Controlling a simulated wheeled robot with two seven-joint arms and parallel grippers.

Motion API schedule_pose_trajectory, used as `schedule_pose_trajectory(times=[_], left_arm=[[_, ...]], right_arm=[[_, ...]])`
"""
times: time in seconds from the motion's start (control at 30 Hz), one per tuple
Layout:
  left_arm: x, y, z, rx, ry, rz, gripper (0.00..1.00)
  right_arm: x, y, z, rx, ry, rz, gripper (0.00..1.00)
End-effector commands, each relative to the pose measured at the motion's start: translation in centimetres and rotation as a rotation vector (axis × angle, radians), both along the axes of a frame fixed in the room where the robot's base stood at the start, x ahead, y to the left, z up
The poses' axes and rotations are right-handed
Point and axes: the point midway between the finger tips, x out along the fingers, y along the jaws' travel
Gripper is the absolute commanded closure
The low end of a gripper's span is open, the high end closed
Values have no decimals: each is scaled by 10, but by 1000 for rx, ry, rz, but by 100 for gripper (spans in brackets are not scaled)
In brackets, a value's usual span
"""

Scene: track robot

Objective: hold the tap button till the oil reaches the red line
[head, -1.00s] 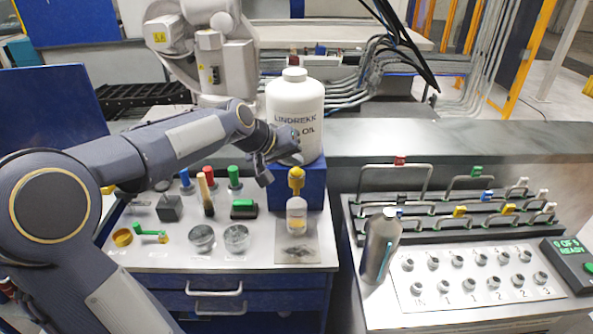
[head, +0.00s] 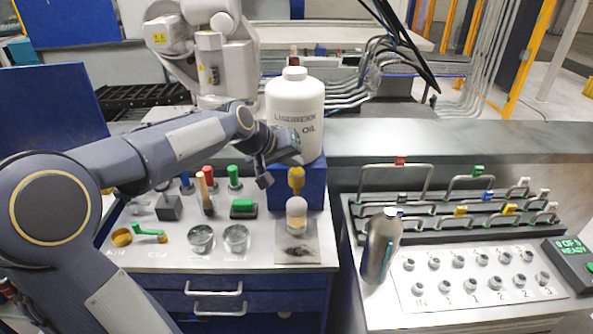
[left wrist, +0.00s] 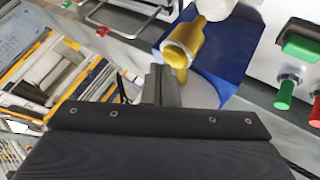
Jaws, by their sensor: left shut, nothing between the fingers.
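The white oil bottle (head: 296,105) stands on a blue block (head: 312,185). The yellow tap (head: 296,178) sits at the block's front, and in the left wrist view the tap (left wrist: 185,42) is just beyond my fingers. A small clear cup (head: 297,215) stands below the tap with yellowish oil in it. A red line on it is too small to make out. My left gripper (head: 285,160) is shut and empty, close above the tap; its fingers also show in the left wrist view (left wrist: 163,85). Whether they touch the tap button is hidden. My right gripper is out of view.
Two glass dishes (head: 236,238), a green-handled tool (head: 150,232) and several coloured-handled items stand left of the cup. A grey metal bottle (head: 379,248) and a rack with handles (head: 440,215) stand to the right. The back ledge is clear.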

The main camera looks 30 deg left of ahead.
Motion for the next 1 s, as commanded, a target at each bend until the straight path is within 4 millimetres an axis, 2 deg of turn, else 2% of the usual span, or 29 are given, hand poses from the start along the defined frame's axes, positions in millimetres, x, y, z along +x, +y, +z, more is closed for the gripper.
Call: schedule_pose_trajectory(times=[1.0], left_arm=[[0,0,-9,0,1,-1,100]], right_arm=[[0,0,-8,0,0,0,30]])
